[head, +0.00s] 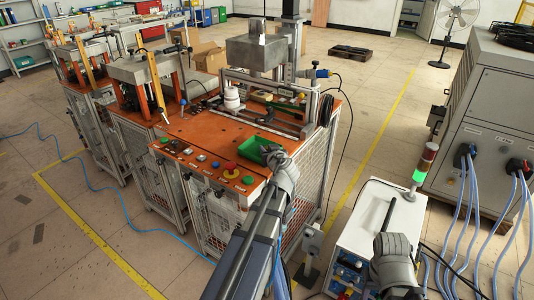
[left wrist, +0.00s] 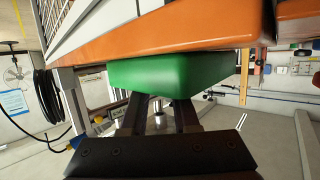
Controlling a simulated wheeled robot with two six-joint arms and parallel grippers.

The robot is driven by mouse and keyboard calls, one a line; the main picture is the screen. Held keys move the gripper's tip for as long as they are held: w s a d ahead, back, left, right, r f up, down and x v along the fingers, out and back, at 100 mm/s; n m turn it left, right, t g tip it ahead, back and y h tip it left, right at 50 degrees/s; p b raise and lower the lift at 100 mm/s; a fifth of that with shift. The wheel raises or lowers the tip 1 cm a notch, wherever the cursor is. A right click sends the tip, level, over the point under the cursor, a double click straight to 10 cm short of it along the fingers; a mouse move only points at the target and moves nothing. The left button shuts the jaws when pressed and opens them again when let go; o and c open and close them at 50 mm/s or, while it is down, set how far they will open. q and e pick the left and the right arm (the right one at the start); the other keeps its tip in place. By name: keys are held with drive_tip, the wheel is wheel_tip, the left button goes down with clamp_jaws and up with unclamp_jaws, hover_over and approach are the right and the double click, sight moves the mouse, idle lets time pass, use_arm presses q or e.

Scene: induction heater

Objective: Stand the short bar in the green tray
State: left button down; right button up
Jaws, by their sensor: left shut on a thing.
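The green tray (head: 252,149) sits on the front right corner of the orange bench top. My left gripper (head: 274,156) is at the tray's right side in the head view. In the left wrist view, which is upside down, the tray's near wall (left wrist: 160,73) hides the fingertips of my left gripper (left wrist: 158,104). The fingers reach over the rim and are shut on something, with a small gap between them. A small grey patch shows in the gap; I cannot clearly make out the short bar. My right wrist is at the lower right in the head view, its jaws unclear.
Buttons and a red-yellow emergency stop (head: 230,170) line the bench front beside the tray. A white spool-like object (head: 232,98) and a metal fixture stand behind it. A white box (head: 375,222) and a signal lamp (head: 424,162) stand at the right.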

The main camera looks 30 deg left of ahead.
use_arm(q)
drive_tip(key=shift+f, duration=0.1)
drive_tip(key=shift+s+f+b, duration=0.15)
drive_tip(key=shift+f+b, duration=0.1)
drive_tip(key=shift+b, duration=0.1)
drive_tip(key=c, duration=0.7)
unclamp_jaws()
drive_tip(key=shift+r, duration=0.1)
drive_tip(key=shift+o, duration=0.2)
drive_tip(key=shift+r+p, duration=0.4)
drive_tip(key=shift+p, duration=0.1)
drive_tip(key=p+v, duration=0.3)
drive_tip(key=v, duration=0.8)
drive_tip(key=shift+s+d, duration=0.25)
drive_tip(key=shift+f, duration=0.1)
